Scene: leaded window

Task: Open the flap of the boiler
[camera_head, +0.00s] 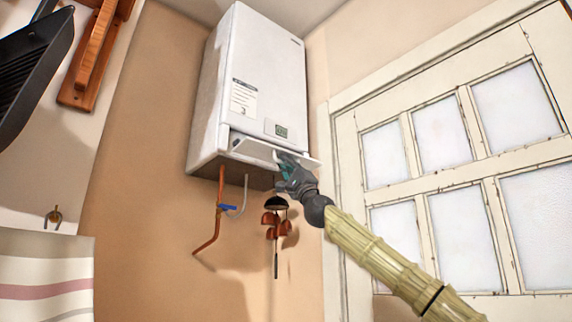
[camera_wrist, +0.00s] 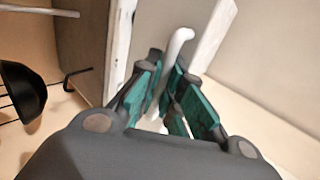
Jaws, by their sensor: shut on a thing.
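The white boiler (camera_head: 250,75) hangs on the wall in the head view. Its flap (camera_head: 252,150) is at the bottom of the front, below the small display, and stands tilted outward from the body. My gripper (camera_head: 284,162) is at the right part of the flap's lower edge. In the wrist view, the teal-padded fingers of my gripper (camera_wrist: 174,80) are closed around a slim white bent handle (camera_wrist: 178,45). What lies behind the flap is mostly hidden.
A copper pipe with a blue valve (camera_head: 226,207) comes down under the boiler. A dark wind chime (camera_head: 276,203) hangs just below my gripper and shows at the left of the wrist view (camera_wrist: 22,92). A paned window (camera_head: 445,135) fills the right side.

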